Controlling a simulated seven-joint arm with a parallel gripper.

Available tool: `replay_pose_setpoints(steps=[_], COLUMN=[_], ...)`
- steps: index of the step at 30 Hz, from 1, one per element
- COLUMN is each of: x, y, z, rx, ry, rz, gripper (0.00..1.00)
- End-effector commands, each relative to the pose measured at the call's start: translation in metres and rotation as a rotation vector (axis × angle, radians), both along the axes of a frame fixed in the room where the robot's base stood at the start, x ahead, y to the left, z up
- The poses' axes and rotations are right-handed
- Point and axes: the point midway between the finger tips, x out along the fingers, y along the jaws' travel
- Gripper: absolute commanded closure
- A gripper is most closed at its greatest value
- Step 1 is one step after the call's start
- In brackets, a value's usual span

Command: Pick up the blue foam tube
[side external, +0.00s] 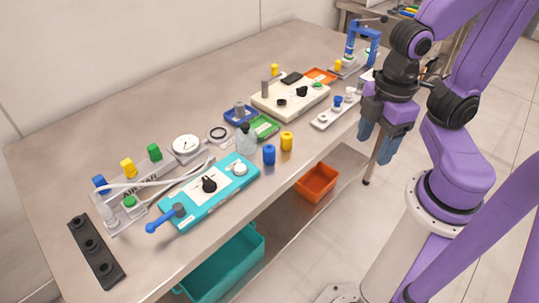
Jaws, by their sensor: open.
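A short blue cylinder (269,154), which looks like the blue foam tube, stands upright near the front edge of the table. A similar yellow cylinder (287,141) stands just to its right, close beside it. My gripper (377,143) is open and points down at the right, past the table's front edge and well apart from the blue cylinder. I see nothing between its blue-grey fingers.
A teal panel (240,185) with a knob and blue handle lies left of the blue cylinder. A clear bottle (246,139) stands just behind it. A beige panel (265,103) and a grey rail (322,122) lie to the right. The table's back left is clear.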

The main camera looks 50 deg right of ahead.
Motion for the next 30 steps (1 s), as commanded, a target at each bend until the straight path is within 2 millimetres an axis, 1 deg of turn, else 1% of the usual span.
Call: replay_pose_setpoints(steps=[17, 20, 23, 26, 30], x=[0.000, 0.004, 0.015, 0.035, 0.069], y=[0.000, 0.002, 0.007, 0.014, 0.025], z=[0.000, 0.000, 0.002, 0.003, 0.005], rx=[0.000, -0.001, -0.004, -0.007, -0.014], ry=[0.000, 0.000, -0.001, -0.002, -0.003], rz=[0.000, 0.009, 0.042, 0.098, 0.200], gripper=[0.35, 0.35, 0.35, 0.35, 0.35])
